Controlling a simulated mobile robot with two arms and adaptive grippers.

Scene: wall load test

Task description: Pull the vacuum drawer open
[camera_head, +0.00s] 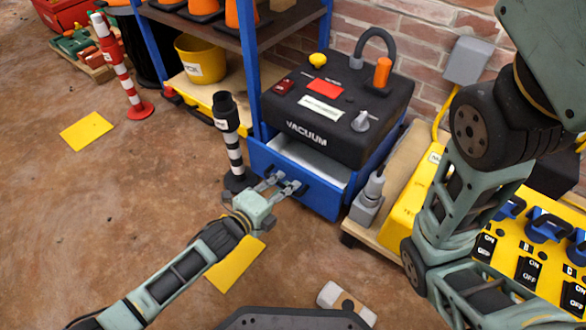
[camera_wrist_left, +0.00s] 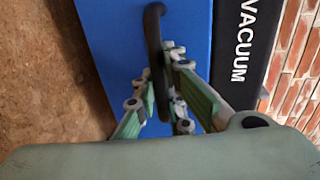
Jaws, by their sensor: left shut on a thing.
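The blue vacuum drawer (camera_head: 320,201) sits below the black vacuum unit (camera_head: 350,135) marked VACUUM. It stands partly out, with a strip of its pale inside showing behind the front. My left gripper (camera_head: 290,187) is at the drawer front, shut on the black handle. In the left wrist view the handle (camera_wrist_left: 154,30) runs between the fingers of the gripper (camera_wrist_left: 165,100), against the blue front (camera_wrist_left: 120,50). The fingers hide part of the handle. My right arm shows at the right, but its gripper is out of view.
A black-and-white striped post (camera_head: 234,150) stands close to the left of the drawer. A low cart (camera_head: 400,185) with a grey plug is at the right. A yellow floor mat (camera_head: 236,262) lies in front, beneath my left arm. Open floor lies to the left.

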